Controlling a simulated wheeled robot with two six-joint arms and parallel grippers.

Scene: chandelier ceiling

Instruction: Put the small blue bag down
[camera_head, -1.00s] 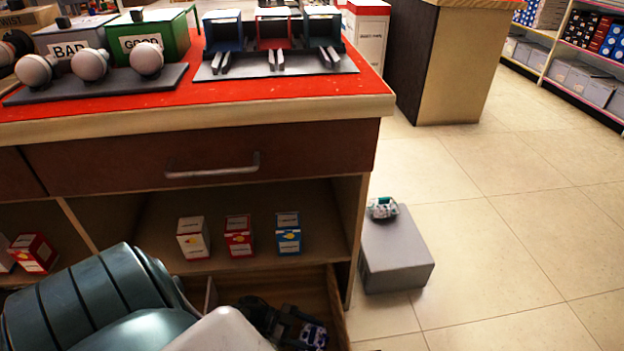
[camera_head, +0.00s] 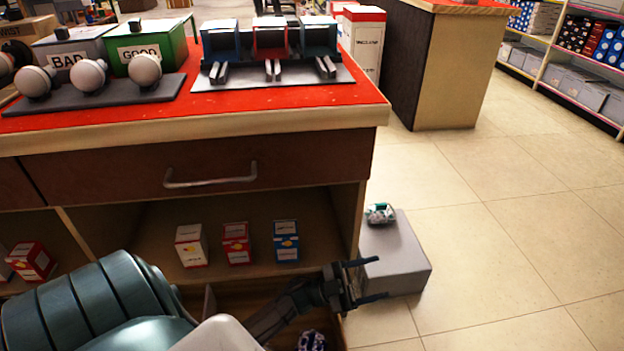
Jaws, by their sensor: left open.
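A small dark blue-purple patterned bag (camera_head: 311,341) shows at the bottom edge of the view, in the open lower part of the wooden counter; its lower part is cut off by the frame. My left gripper (camera_head: 380,278) is open and empty, above and to the right of the bag and apart from it. Its fingers point right, in front of the grey box (camera_head: 396,254) on the floor. My right gripper is not in view.
A small teal and white item (camera_head: 380,213) lies on the grey box. Small cartons (camera_head: 236,244) stand on the counter shelf. The red countertop (camera_head: 120,118) holds bulbs, bins and a rack. Floor to the right is clear.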

